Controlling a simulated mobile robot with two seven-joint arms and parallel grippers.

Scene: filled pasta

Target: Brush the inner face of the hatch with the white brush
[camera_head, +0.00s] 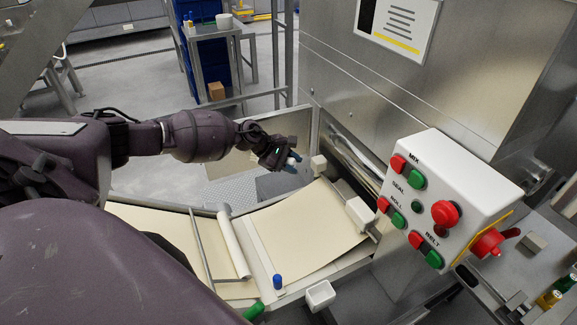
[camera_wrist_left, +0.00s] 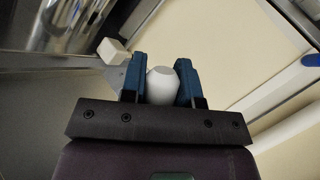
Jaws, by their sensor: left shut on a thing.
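My left gripper (camera_head: 292,161) is above the far end of the dough sheet, near the rollers. In the left wrist view its blue fingers (camera_wrist_left: 160,82) are shut on a smooth white rounded thing, which looks like the end of the white brush (camera_wrist_left: 160,84). The rest of the brush and its bristles are hidden. A pale metal-edged panel (camera_head: 238,166) stands beside and behind the gripper; it may be the hatch, but I cannot tell for sure. My right gripper is not in view.
A cream dough sheet (camera_head: 308,232) lies below the gripper. A white block (camera_head: 318,163) and steel rollers (camera_head: 352,160) are close on its right. A button box (camera_head: 446,205) stands at right.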

